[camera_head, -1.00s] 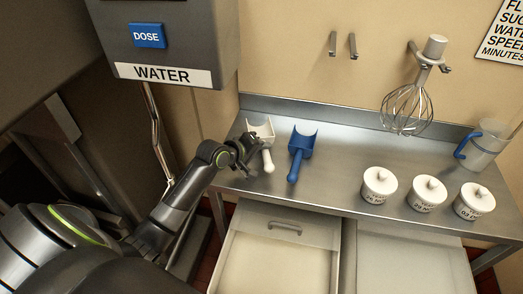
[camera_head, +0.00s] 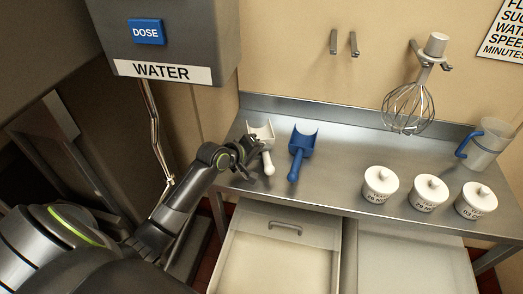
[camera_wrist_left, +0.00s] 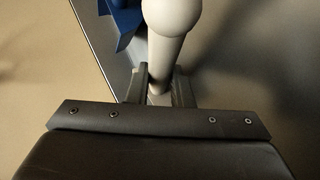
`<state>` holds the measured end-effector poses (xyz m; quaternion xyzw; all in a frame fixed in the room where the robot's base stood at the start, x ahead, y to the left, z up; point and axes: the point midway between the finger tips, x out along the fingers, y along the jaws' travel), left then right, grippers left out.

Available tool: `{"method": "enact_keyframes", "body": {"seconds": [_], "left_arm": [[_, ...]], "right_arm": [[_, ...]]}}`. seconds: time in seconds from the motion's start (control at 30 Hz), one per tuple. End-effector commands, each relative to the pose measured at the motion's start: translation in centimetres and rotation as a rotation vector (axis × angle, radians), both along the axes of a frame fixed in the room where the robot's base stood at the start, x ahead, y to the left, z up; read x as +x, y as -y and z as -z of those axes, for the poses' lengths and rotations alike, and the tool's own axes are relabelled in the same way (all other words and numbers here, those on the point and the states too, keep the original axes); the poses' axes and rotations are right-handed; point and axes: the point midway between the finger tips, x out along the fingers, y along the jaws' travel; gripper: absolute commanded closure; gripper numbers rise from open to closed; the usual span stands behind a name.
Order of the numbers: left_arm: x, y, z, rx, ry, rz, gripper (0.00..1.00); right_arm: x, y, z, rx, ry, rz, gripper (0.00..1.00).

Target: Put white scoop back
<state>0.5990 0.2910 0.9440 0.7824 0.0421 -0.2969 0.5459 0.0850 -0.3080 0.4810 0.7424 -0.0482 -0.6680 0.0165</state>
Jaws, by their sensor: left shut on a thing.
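The white scoop (camera_head: 261,132) is at the back left of the steel table, its bowl toward the wall and its knobbed handle toward me. My left gripper (camera_head: 254,151) comes in from the left and is shut on the handle, just behind the bowl. In the left wrist view the pale handle (camera_wrist_left: 168,45) runs between the fingers (camera_wrist_left: 157,88), its round knob at the top edge. Whether the scoop touches the table is hard to tell. My right gripper is not in view.
A blue scoop (camera_head: 301,145) lies close to the right. Several lidded white jars (camera_head: 380,183), a clear jug (camera_head: 487,144) and a hanging whisk (camera_head: 408,106) are farther right. Two empty hooks (camera_head: 343,43) are on the wall. A WATER dispenser (camera_head: 180,50) stands left.

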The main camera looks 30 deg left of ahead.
Motion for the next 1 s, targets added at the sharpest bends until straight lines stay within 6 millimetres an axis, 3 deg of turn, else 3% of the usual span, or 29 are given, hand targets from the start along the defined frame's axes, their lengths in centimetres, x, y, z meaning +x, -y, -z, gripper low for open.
{"method": "enact_keyframes", "body": {"seconds": [0.13, 0.17, 0.33, 0.8, 1.0], "left_arm": [[0.0, 0.0, 0.3, 0.000, 0.000, 0.000, 1.00], [0.0, 0.0, 0.3, 0.000, 0.000, 0.000, 0.76], [0.0, 0.0, 0.3, 0.000, -0.001, 0.000, 0.55], [-0.2, -0.1, 0.7, 0.001, -0.012, -0.002, 0.55], [-1.2, -0.4, -0.1, 0.003, -0.016, -0.002, 0.55]], "right_arm": [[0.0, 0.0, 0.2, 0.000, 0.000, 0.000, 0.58], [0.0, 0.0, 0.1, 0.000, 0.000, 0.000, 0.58], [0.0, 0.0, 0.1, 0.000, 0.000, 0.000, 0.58], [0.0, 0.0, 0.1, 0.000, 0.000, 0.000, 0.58], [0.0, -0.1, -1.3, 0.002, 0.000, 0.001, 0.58]]}}
